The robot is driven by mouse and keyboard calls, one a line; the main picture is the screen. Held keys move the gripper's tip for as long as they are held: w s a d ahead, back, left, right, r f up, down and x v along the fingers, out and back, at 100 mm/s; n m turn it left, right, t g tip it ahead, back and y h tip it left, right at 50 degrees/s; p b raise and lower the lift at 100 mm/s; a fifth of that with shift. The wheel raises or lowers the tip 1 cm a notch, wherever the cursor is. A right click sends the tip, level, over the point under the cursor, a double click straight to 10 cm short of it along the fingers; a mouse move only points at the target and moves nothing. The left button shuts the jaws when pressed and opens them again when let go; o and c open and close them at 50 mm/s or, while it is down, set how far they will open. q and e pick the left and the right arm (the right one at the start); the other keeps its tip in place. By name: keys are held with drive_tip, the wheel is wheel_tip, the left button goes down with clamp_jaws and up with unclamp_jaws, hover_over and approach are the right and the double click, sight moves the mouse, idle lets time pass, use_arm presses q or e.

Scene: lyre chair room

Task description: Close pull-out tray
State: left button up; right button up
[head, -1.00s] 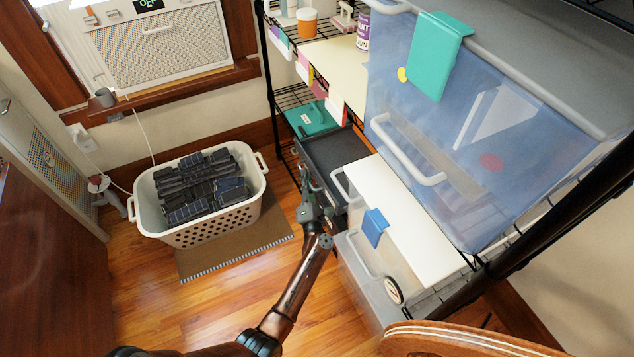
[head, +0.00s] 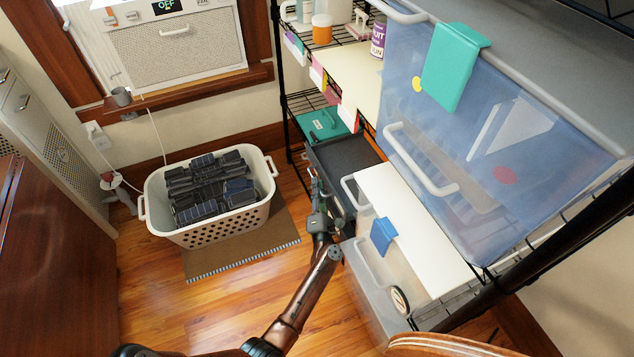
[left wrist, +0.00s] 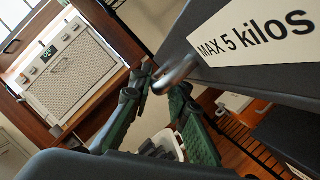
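The dark grey pull-out tray (head: 343,158) sticks out from the low part of the wire rack in the head view. In the left wrist view its front (left wrist: 285,92) fills the upper right, with a "MAX 5 kilos" label and a metal handle (left wrist: 176,74). My left gripper (head: 318,192) is at the tray's front. In the left wrist view my left gripper (left wrist: 162,84) has its two green fingers apart, with the handle close to the tips. I cannot tell whether they touch it. My right gripper is out of view.
A clear drawer box (head: 385,295) with a blue clip stands just right of my left arm. A large blue bin (head: 470,130) sits above it. A white basket (head: 205,238) of dark items stands on a brown mat at left. Wood floor lies clear between.

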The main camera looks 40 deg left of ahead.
use_arm(q)
drive_tip(key=v, duration=1)
drive_tip(key=shift+s, duration=0.2)
